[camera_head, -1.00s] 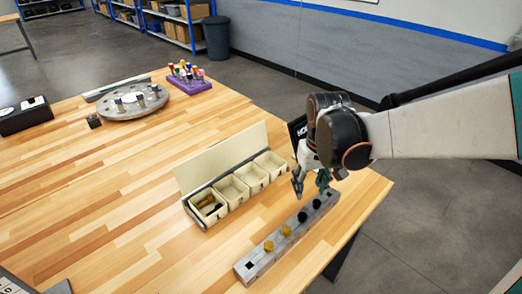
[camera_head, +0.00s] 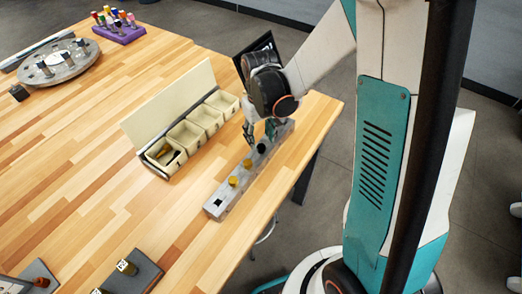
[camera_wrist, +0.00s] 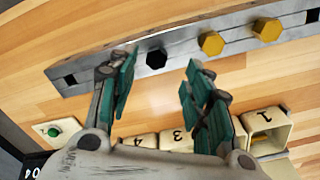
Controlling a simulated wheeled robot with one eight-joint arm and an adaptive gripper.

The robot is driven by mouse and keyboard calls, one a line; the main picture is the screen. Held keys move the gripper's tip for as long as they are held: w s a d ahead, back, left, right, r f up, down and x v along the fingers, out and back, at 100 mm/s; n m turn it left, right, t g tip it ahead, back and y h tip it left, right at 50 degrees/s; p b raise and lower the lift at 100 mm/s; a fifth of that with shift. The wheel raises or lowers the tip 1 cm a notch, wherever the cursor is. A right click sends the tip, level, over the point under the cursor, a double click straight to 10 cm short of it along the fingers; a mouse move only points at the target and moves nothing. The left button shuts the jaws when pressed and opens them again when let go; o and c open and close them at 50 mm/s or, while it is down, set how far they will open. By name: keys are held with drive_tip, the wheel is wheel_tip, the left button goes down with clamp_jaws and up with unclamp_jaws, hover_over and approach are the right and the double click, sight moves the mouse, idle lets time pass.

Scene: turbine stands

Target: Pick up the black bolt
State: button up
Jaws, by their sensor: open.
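The black bolt (camera_head: 261,148) sits upright in a grey metal rail (camera_head: 216,205) near the table's right edge. In the wrist view its black hex head (camera_wrist: 156,58) shows just beyond my fingers. My gripper (camera_head: 260,138) is open and empty, with its fingertips close to the bolt on the far side in the head view. In the wrist view the two green-padded fingers of my gripper (camera_wrist: 160,68) are spread, with the bolt head roughly between their tips. I cannot tell whether either finger touches it.
Two gold bolts (camera_head: 247,165) (camera_head: 233,181) stand in the same rail beside the black one. A cream rack of numbered bins (camera_head: 182,95) stands left of the rail. A round grey fixture (camera_head: 60,65) and purple holder (camera_head: 120,36) are farther back. The table's middle is clear.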

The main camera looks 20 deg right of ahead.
sight(261, 146)
drive_tip(key=f, duration=0.2)
drive_tip(key=f+b, duration=0.1)
drive_tip(key=f, duration=0.2)
drive_tip(key=shift+w+d, duration=0.1)
drive_tip(key=shift+d, duration=0.1)
clamp_jaws()
